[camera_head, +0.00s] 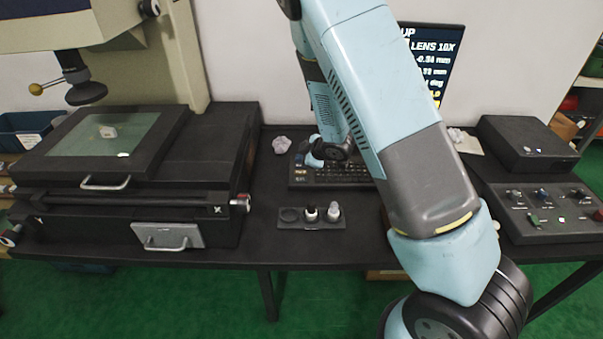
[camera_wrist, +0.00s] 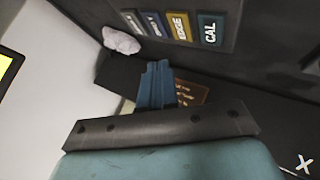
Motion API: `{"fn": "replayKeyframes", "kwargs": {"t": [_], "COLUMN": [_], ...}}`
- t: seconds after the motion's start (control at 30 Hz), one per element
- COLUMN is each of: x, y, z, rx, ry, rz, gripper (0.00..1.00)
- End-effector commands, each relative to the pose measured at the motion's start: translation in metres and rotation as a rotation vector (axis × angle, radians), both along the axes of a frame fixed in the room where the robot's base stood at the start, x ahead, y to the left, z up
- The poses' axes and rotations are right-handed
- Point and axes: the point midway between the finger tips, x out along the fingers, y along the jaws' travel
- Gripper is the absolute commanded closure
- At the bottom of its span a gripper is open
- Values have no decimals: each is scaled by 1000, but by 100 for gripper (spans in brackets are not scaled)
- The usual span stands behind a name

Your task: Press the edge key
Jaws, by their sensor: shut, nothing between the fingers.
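The edge key (camera_wrist: 180,27) is a yellow key with "EDGE" on it. It sits in a row between a blue key and the teal CAL key (camera_wrist: 210,30), at the top of the wrist view. My gripper (camera_wrist: 157,66) is shut and empty, its blue fingers pointing up toward the key row with a gap in the picture between tips and keys. In the head view my gripper (camera_head: 314,160) is over the left end of the black keyboard (camera_head: 335,182), partly hidden by my own arm. I cannot tell its height over the keys.
A crumpled paper (camera_head: 281,144) lies just behind the keyboard's left end. The measuring stage (camera_head: 100,150) stands at left. A small holder (camera_head: 298,224) with two lenses is in front. A control box (camera_head: 545,212) is at right, and a screen (camera_head: 432,60) behind my arm.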

Motion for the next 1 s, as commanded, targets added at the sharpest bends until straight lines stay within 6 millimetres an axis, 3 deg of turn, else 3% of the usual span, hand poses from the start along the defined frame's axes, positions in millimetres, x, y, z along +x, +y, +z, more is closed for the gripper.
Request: {"fn": "replayKeyframes", "kwargs": {"t": [0.3, 1.0], "x": [0, 0], "y": [0, -1], "z": [-24, -27], "rx": [0, 0], "ry": [1, 1], "rz": [0, -1], "gripper": [100, 100]}}
